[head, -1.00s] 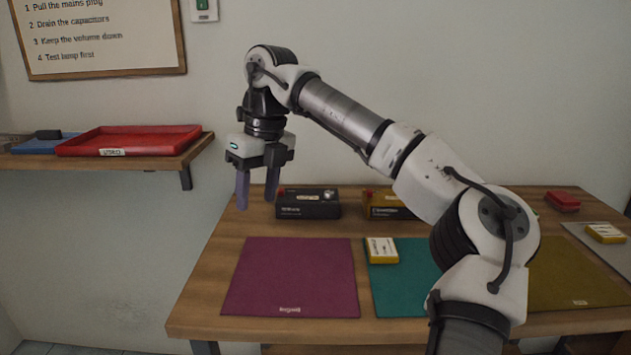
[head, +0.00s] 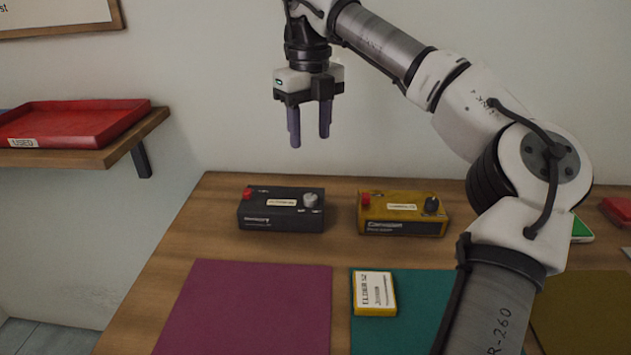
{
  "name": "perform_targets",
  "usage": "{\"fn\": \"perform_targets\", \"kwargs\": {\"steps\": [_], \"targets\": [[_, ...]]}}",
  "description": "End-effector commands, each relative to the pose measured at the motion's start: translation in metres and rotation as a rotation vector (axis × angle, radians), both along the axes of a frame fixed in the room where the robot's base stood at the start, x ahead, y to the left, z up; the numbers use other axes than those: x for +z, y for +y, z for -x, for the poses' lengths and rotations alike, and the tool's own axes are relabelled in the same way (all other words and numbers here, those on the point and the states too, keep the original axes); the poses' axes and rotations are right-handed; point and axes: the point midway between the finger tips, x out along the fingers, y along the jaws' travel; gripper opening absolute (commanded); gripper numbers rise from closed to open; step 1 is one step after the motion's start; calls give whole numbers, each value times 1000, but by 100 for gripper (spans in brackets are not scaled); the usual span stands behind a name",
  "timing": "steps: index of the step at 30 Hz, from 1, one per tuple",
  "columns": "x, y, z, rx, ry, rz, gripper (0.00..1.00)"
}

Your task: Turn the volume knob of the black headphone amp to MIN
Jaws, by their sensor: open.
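The black headphone amp (head: 268,220) stands at the back of the wooden table, behind the magenta mat. Its silver knob (head: 310,200) is on the top right, with a red part (head: 248,193) on the top left and a pale label (head: 282,202) between them. I cannot make out where the knob points or any MIN mark. My gripper (head: 309,142) is open and empty, fingers pointing down. In the picture it is above the amp and apart from it.
A yellow amp (head: 402,215) with a dark knob stands right of the black one. A magenta mat (head: 250,305), a teal mat (head: 400,330) and a yellow labelled box (head: 374,293) lie in front. A red tray (head: 70,122) is on the left shelf. My arm covers part of the right side.

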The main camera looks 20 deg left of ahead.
Motion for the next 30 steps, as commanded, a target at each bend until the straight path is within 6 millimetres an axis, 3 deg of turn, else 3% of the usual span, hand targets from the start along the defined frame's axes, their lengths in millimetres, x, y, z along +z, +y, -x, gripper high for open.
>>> {"fn": "perform_targets", "kwargs": {"steps": [18, 24, 30], "targets": [[-114, 0, 1, 1, 2, 0, 47], [-129, 0, 1, 1, 1, -1, 47], [-131, 0, 1, 1, 0, -1, 47]]}}
